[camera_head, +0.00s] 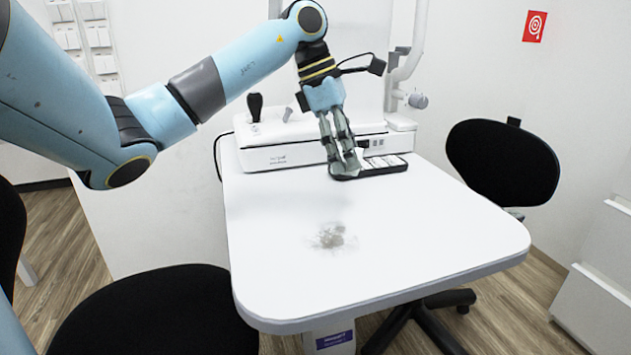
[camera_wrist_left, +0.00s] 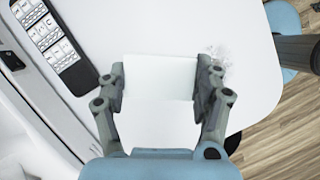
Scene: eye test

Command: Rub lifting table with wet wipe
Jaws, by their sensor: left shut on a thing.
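The lifting table (camera_head: 430,235) has a white top with rounded corners, and it fills much of the left wrist view (camera_wrist_left: 150,25). A grey-brown smudge (camera_head: 331,236) lies on its bare middle. In the left wrist view the smudge (camera_wrist_left: 217,57) is partly hidden behind the right-hand finger. My left gripper (camera_head: 345,168) is low over the back of the table, behind the smudge. In the left wrist view my left gripper (camera_wrist_left: 160,82) is shut on a white, flat wipe (camera_wrist_left: 160,77) spanning its fingers. Whether the wipe touches the table is unclear. My right gripper is out of view.
A white device (camera_head: 285,150) stands along the table's back. A black tray of white pieces (camera_head: 385,165) lies beside my gripper, and the tray also shows in the left wrist view (camera_wrist_left: 78,76). Black chairs (camera_head: 160,315) (camera_head: 500,160) stand near the table. The front tabletop is clear.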

